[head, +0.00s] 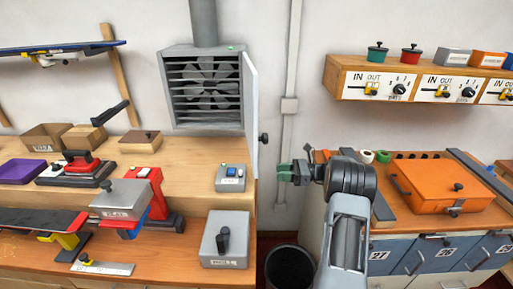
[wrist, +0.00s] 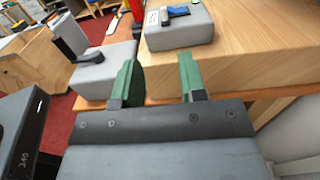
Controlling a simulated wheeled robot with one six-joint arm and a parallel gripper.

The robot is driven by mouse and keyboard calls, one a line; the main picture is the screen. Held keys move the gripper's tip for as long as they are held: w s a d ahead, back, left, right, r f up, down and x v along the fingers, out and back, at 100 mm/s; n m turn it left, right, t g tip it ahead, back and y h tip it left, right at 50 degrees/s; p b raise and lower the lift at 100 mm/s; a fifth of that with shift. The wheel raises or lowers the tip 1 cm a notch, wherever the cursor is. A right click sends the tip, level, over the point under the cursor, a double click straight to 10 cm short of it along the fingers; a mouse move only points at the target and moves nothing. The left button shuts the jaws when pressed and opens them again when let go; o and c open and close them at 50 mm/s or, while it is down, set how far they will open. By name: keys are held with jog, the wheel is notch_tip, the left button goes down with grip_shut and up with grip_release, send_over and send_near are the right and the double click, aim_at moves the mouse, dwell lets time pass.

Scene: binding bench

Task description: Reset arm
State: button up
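My gripper (head: 284,172) shows in the head view at the end of my arm, in front of the gap between the two benches. In the wrist view its two green fingers (wrist: 158,82) stand apart with nothing between them. It is open and empty. Beyond the fingers in the wrist view are a grey box with a switch panel (wrist: 180,32) and a grey box with an upright handle (wrist: 100,73).
The left bench carries a grey lever box (head: 225,240), a switch box (head: 231,177) and a red press (head: 155,190). A fan cabinet (head: 205,90) has its door open. The right bench holds an orange case (head: 440,185). A black bin (head: 290,268) stands between benches.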

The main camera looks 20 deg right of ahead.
jog(key=s+f+n+g+h, duration=0.2)
jog(key=s+f+h, duration=0.1)
jog(key=f, duration=0.4)
jog(key=s+a+n+g+h, duration=0.3)
jog(key=s+a+n+h, duration=0.25)
jog(key=s, duration=0.25)
jog(key=s+a+r+n+t+h, duration=0.1)
jog(key=s+a+r+n+h, duration=0.2)
jog(key=s+r+n, duration=0.3)
jog(key=s+a+r+n+t+h, duration=0.2)
jog(key=s+a+r+n+h, duration=0.2)
jog(key=s+n, duration=0.4)
notch_tip(320, 180, up, 2)
jog(key=shift+s+a+r+h, duration=0.15)
jog(key=shift+s+r+h, duration=0.05)
jog(key=shift+s+h, duration=0.6)
